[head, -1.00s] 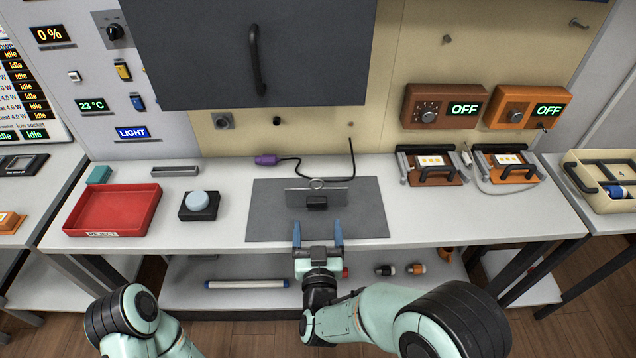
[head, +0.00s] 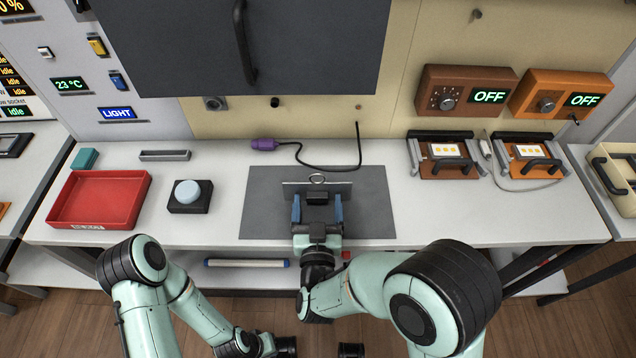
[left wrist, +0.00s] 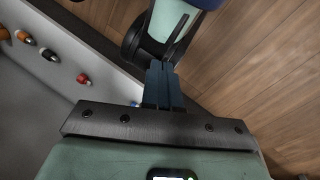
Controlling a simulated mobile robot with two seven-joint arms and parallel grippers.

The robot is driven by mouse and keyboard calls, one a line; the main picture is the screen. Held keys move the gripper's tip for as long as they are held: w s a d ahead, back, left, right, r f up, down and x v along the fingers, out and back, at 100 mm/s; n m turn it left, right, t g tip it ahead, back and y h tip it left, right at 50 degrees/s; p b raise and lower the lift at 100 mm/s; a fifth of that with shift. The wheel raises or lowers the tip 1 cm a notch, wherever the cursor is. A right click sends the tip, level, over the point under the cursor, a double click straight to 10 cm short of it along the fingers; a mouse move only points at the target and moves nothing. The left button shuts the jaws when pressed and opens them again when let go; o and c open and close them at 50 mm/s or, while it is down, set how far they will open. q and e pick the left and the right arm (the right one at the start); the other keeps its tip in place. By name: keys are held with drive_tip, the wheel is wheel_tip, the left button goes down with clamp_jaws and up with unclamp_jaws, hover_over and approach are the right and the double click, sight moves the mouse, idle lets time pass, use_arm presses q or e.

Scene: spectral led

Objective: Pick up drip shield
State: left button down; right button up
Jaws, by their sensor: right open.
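What I take to be the drip shield (head: 343,187) is a thin grey plate with a ring at its top and a black block (head: 317,197) on its near side. It stands on the dark grey mat (head: 265,215). My right gripper (head: 317,208) is open, with one blue finger on each side of the black block. I cannot tell whether the fingers touch it. My left gripper (left wrist: 163,85) shows in the left wrist view with its blue fingers together and nothing seen between them, low over the floor.
A red tray (head: 100,198) and a black box with a pale blue dome (head: 188,194) stand left of the mat. A purple connector (head: 264,145) with a black cable lies behind. Two clamp fixtures (head: 440,155) (head: 530,158) stand at the right. A dark panel (head: 240,45) overhangs the back.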

use_arm(q)
drive_tip(key=shift+s, duration=0.1)
use_arm(e)
drive_tip(key=shift+s, duration=0.1)
drive_tip(key=shift+s, duration=0.1)
drive_tip(key=shift+c, duration=1.2)
drive_tip(key=c, duration=1.1)
drive_tip(key=shift+o, duration=0.2)
drive_tip(key=shift+r, duration=0.1)
drive_tip(key=shift+r, duration=0.1)
